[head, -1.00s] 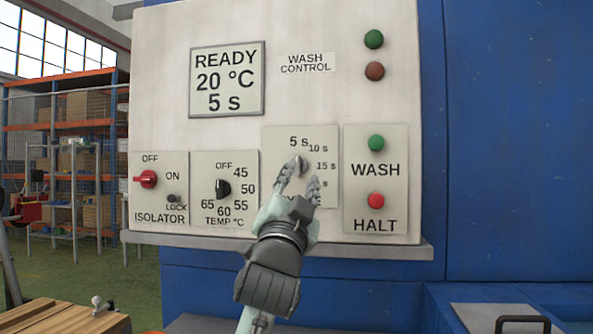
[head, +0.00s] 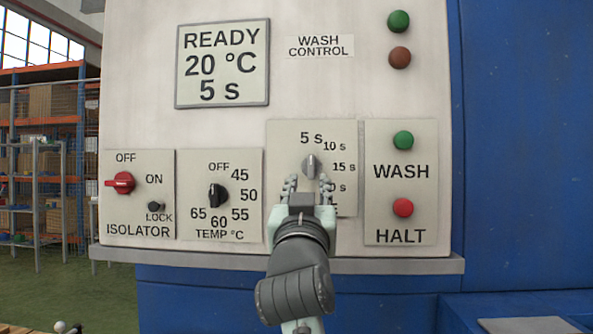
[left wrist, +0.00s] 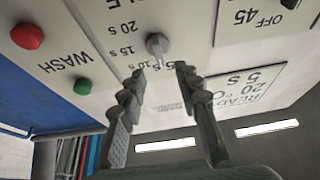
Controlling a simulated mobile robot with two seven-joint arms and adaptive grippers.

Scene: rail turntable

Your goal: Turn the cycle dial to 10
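The cycle dial (head: 312,165) is a small grey knob on a pale plate marked 5 s, 10 s, 15 s and more, partly covered by my gripper. Its pointer looks upright, near 5 s. My left gripper (head: 308,184) is in front of and just below the dial, its two fingers apart. In the left wrist view the dial (left wrist: 157,45) lies just beyond the gap between the open fingertips (left wrist: 160,70), with nothing between them. The display (head: 222,65) reads READY, 20 °C, 5 s. My right gripper is not in view.
Left of the dial are the black temperature knob (head: 218,195) and the red isolator switch (head: 121,183). Right of it are the green WASH button (head: 403,140) and red HALT button (head: 402,207). A grey ledge (head: 400,266) runs below the panel.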

